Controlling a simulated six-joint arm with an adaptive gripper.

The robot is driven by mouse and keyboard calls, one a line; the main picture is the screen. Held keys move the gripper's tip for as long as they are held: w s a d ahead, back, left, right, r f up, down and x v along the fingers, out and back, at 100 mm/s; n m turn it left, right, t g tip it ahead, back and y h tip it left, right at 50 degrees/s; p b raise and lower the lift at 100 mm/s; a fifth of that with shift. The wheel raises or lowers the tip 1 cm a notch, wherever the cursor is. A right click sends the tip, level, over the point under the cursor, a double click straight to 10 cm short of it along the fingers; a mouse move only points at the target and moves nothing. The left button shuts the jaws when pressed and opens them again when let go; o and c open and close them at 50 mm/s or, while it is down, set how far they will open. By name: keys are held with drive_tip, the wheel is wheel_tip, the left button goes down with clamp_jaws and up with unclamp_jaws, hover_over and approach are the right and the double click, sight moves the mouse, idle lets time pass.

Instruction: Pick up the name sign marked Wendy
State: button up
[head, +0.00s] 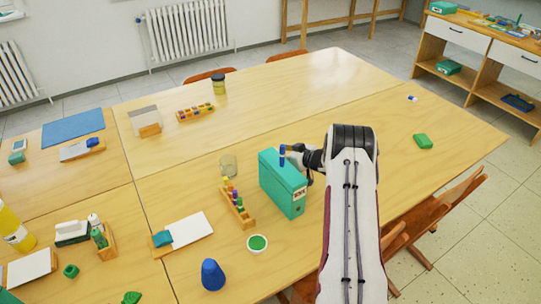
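No sign with the readable name Wendy shows in the head view; any lettering is too small to make out. My gripper (298,161) is at the middle of the near table, close against the upper right side of a teal box file (284,187). A small blue upright piece (282,153) shows at the gripper's left, above the box. I cannot tell whether the gripper touches either one. The fingers are small and partly hidden by the box and my wrist, so their opening does not show clearly.
A green block (423,141) lies at right. Chairs (430,213) line the right edge. The table's far right is mostly clear.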

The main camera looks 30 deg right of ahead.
drive_tip(key=shift+x, duration=2.25)
drive_tip(key=shift+r, duration=0.15)
drive_tip(key=c, duration=1)
